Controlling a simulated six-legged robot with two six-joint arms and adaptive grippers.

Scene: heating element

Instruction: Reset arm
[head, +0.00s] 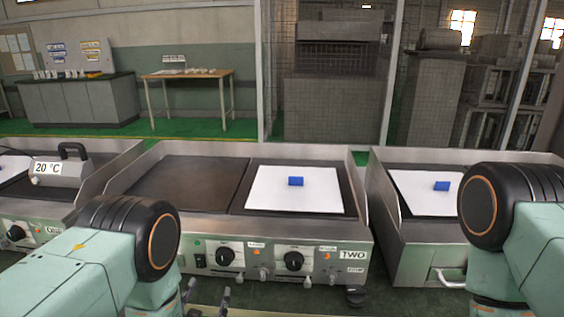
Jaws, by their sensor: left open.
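My left arm comes in at the lower left. Its gripper (207,297) shows only in part at the bottom edge, its fingertips apart and nothing seen between them, in front of the middle heating unit. My right arm comes in at the lower right; its gripper is not in view. The middle heating unit (215,262), labelled TWO, has two dark plates. Neither arm touches the block.
A unit at the left bears a 20 °C display (47,168) and a dark handle (73,150). A wooden table (188,74) stands behind.

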